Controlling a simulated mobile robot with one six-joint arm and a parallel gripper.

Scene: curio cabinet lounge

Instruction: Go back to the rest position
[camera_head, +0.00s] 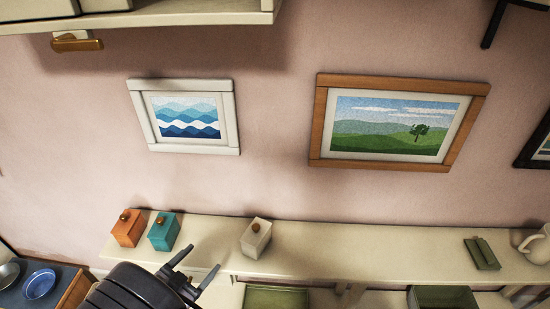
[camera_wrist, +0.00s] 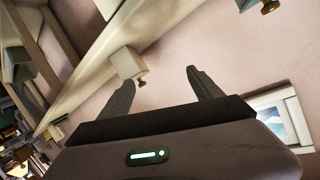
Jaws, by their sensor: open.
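My gripper (camera_head: 192,270) is open and empty in the head view, at the lower left of centre, in front of the cream shelf (camera_head: 330,257). Its two dark fingers point up and right. An orange box (camera_head: 129,228) and a teal box (camera_head: 163,231) stand on the shelf to its left. A white box (camera_head: 256,238) with a brown knob stands to its right. In the wrist view, the spread fingers of my gripper (camera_wrist: 162,85) show nothing between them but wall and part of the shelf. The white box (camera_wrist: 126,62) appears beyond the left finger.
A blue bowl (camera_head: 40,283) sits at lower left. Two framed pictures, white (camera_head: 236,130) and wooden (camera_head: 318,122), hang above. An upper shelf (camera_head: 150,18) juts out at top left.

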